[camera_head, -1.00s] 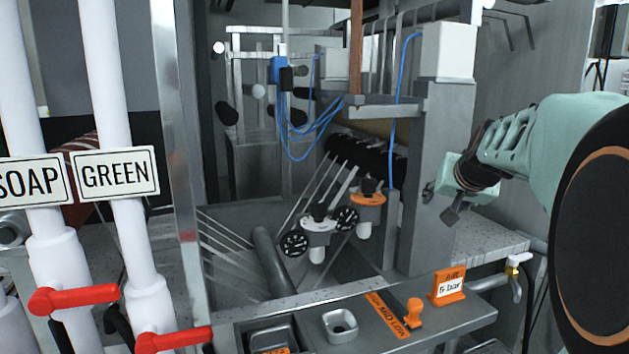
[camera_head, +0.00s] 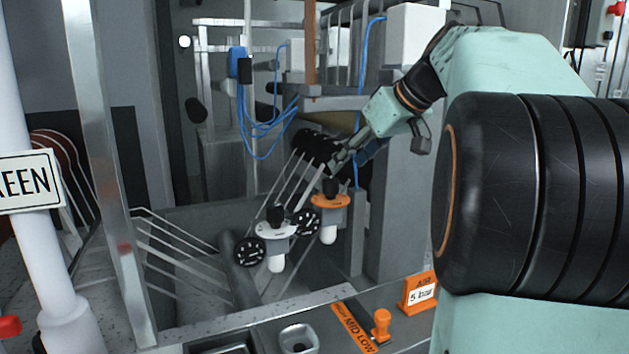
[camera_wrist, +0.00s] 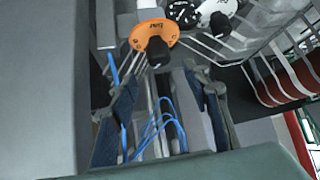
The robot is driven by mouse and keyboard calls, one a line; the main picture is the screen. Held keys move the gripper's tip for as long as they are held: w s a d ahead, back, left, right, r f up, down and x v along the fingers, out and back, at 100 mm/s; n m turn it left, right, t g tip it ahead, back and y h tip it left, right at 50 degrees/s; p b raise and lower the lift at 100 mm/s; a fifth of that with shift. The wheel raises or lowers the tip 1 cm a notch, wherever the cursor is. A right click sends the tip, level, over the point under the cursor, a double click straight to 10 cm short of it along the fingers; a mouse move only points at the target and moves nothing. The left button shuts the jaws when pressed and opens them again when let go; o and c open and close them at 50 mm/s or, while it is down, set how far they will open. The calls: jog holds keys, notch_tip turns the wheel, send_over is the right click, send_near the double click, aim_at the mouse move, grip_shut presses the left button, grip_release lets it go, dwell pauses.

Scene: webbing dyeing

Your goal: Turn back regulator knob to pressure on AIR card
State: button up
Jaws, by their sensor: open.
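Two regulators stand side by side. The orange regulator (camera_head: 331,201) has a black knob (camera_head: 330,187) on top; the white regulator (camera_head: 276,230) has a similar black knob (camera_head: 275,214). Round black gauges (camera_head: 305,220) sit beside them. The orange AIR card (camera_head: 418,293) at the right reads 5 bar. My gripper (camera_head: 341,164) is open and empty, just above the orange regulator's knob and apart from it. In the wrist view the orange regulator (camera_wrist: 145,34) and its knob (camera_wrist: 158,53) show beyond the spread fingers. The gauge readings are too small to tell.
An orange stamp-like piece (camera_head: 381,325) and a MID LOW label (camera_head: 354,328) lie on the front ledge. Blue cables (camera_head: 262,140) hang behind the regulators. A grey post (camera_head: 400,210) stands close at their right. Metal rods (camera_head: 180,250) fan out at left.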

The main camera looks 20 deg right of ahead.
aim_at(332, 179)
jog(key=x, duration=0.9)
jog(key=shift+c, duration=0.6)
jog(key=c, duration=1)
